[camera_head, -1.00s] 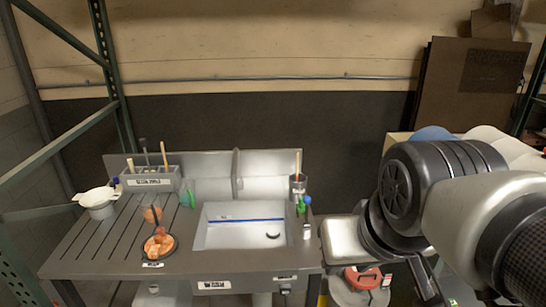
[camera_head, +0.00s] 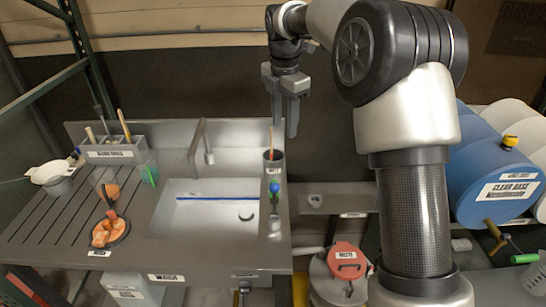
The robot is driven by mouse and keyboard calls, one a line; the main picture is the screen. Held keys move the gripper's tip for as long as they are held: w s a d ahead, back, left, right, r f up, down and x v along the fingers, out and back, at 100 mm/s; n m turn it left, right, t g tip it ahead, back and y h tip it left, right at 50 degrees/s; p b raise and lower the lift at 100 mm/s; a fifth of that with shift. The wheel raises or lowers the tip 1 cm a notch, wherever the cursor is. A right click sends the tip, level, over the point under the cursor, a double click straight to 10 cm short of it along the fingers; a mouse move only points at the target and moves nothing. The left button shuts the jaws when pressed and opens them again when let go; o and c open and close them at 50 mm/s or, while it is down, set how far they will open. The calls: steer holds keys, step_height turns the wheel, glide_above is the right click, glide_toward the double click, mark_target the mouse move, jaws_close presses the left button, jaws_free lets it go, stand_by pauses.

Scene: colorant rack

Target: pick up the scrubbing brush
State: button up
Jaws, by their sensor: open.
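I cannot tell for sure which thing is the scrubbing brush. An orange-brown handle stands in a small dark cup (camera_head: 273,162) at the sink unit's back right corner. More wooden handles (camera_head: 123,124) stand in the grey labelled holder (camera_head: 108,153) at the back left. Any brush heads there are hidden. My gripper (camera_head: 285,130) points down, open and empty, in front of the back wall.
The sink basin (camera_head: 203,223) holds a small dark object (camera_head: 246,217). Orange items (camera_head: 105,231) and a white bowl (camera_head: 49,172) are left. A blue drum (camera_head: 492,178) is at right.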

steer(key=w+a+f+n+g, duration=0.1)
steer(key=w+a+f+n, duration=0.1)
steer(key=w+f+n, duration=0.5)
steer(key=m, duration=0.2)
glide_above(274, 181)
steer(key=f, duration=1.3)
steer(key=shift+d+f, duration=0.2)
steer(key=shift+s+a+f+p, duration=0.1)
steer(key=shift+f+p, duration=0.35)
steer(key=shift+f, duration=1)
steer(key=shift+a+f+p, duration=0.1)
steer(key=shift+f+p, duration=0.3)
steer(key=shift+f, duration=1)
jaws_close()
